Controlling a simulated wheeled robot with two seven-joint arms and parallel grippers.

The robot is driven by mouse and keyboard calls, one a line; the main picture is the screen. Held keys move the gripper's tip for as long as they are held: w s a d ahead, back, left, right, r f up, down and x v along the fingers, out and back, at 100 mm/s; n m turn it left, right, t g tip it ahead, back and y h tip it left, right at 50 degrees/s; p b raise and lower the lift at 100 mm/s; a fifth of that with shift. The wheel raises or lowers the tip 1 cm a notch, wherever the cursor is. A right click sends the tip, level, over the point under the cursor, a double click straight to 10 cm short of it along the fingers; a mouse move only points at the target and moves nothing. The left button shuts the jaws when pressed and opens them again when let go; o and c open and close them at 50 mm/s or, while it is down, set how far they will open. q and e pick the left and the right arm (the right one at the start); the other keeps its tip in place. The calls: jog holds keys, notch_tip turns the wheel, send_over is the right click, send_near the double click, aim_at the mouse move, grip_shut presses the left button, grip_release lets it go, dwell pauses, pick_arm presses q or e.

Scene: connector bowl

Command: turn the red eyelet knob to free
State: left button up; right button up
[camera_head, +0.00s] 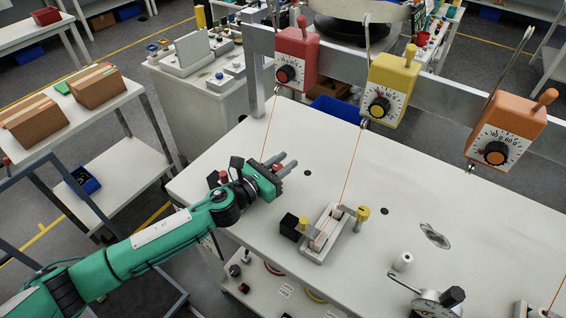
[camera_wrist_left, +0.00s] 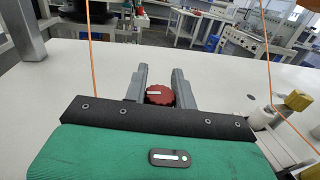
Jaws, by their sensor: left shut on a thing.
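The red eyelet knob (camera_wrist_left: 159,95) is a ribbed dark red cap with a pale line across its face, seen in the left wrist view. My left gripper (camera_wrist_left: 160,80) has its two grey fingers on either side of the knob and is shut on it. The pale line lies roughly level in that view. In the head view my left gripper (camera_head: 287,161) is low over the white table, and its fingers and wrist hide most of the knob. My right gripper is in neither view.
A yellow knob (camera_head: 362,212) stands on a fixture beside a black block (camera_head: 289,226). Red (camera_head: 297,58), yellow (camera_head: 389,88) and orange (camera_head: 507,128) dial boxes hang from a rail, with thin orange cords running down.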

pick_arm(q)
jog(key=shift+r+n+t+y+p, duration=0.15)
jog(key=shift+n+t+y+p, duration=0.7)
jog(key=shift+t+y, duration=0.2)
jog(key=shift+w+a+n+t+y+p, duration=0.15)
jog(key=shift+n+t+y+p, duration=0.4)
jog(key=shift+n+y, duration=0.4)
jog(key=n+y, duration=0.1)
jog(key=t+y, duration=0.1)
jog(key=y, duration=0.1)
jog(key=shift+a+n+t+p, duration=0.15)
jog(key=shift+n+t+p, duration=0.15)
jog(key=shift+n+p, duration=0.1)
jog(key=shift+w+a+n+t+y, duration=0.15)
jog(key=shift+n+y, duration=0.3)
jog(key=shift+y, duration=0.25)
jog(key=shift+s+a+n+t+y, duration=0.15)
jog(key=shift+n+y, duration=0.3)
jog(key=shift+y, duration=0.25)
jog(key=shift+w+y, duration=0.1)
jog(key=shift+y, duration=0.2)
jog(key=o, duration=1)
